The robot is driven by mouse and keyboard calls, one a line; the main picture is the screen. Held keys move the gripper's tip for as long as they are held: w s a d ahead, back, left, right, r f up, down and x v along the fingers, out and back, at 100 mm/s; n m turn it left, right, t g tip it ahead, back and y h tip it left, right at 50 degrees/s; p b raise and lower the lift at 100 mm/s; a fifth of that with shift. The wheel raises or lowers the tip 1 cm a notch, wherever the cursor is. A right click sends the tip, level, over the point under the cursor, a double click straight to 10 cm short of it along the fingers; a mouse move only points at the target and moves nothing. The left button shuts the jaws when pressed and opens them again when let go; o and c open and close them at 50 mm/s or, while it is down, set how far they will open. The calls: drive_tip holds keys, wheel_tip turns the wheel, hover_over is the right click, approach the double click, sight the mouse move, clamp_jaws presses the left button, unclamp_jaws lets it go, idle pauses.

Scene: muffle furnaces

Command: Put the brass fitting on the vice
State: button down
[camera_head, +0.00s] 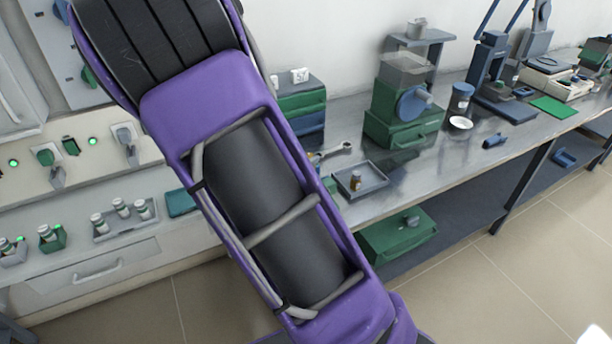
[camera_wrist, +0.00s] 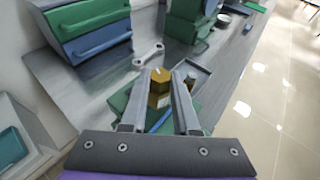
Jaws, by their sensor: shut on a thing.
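The brass fitting (camera_wrist: 160,76) is a gold-coloured, hexagonal piece, seen between the fingers in the wrist view. My gripper (camera_wrist: 160,82) is shut on it, one grey finger at each side. Below and behind the fingers is a green body with a blue bar (camera_wrist: 160,119), mostly hidden by the gripper; it may be the vice, but I cannot tell for sure. I cannot tell whether the fitting touches it.
A wrench (camera_head: 332,152) and a shallow grey tray (camera_head: 375,171) with a small brown item (camera_head: 355,181) lie on the metal bench. Green and blue drawers (camera_wrist: 87,32) stand at its back. A green machine (camera_head: 405,100) stands farther right. Bare bench lies right of the tray.

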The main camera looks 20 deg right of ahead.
drive_tip(key=shift+f+b, duration=0.35)
drive_tip(key=shift+f, duration=1.65)
drive_tip(key=shift+f, duration=0.15)
drive_tip(key=c, duration=0.7)
unclamp_jaws()
drive_tip(key=shift+o, duration=0.2)
drive_tip(key=shift+r, duration=0.2)
drive_tip(key=p+v, duration=0.1)
drive_tip(key=v, duration=1.1)
drive_tip(key=shift+p, duration=0.3)
drive_tip(key=shift+f, duration=0.1)
